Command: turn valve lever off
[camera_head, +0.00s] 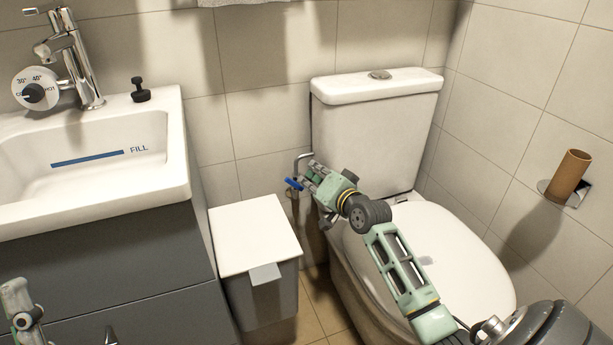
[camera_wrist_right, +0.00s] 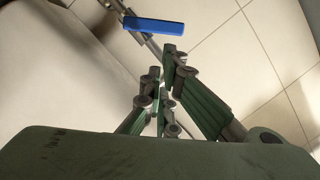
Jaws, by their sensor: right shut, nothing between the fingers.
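The blue valve lever (camera_head: 293,184) sits on a metal pipe beside the toilet tank, near the wall. In the right wrist view the lever (camera_wrist_right: 154,25) lies crosswise just beyond my fingertips. My right gripper (camera_head: 309,177) reaches in past the toilet seat, with its fingers close to the lever. In the right wrist view the right gripper (camera_wrist_right: 163,62) has its fingers together and holds nothing. I cannot tell whether a fingertip touches the lever. A part of my left arm shows at the lower left edge of the head view, but the left gripper's fingers are not seen.
The toilet tank (camera_head: 372,140) stands right of the lever, with the seat lid (camera_head: 470,275) below my right arm. A lidded bin (camera_head: 252,236) stands below and left of the lever. A sink (camera_head: 172,196) is at the left.

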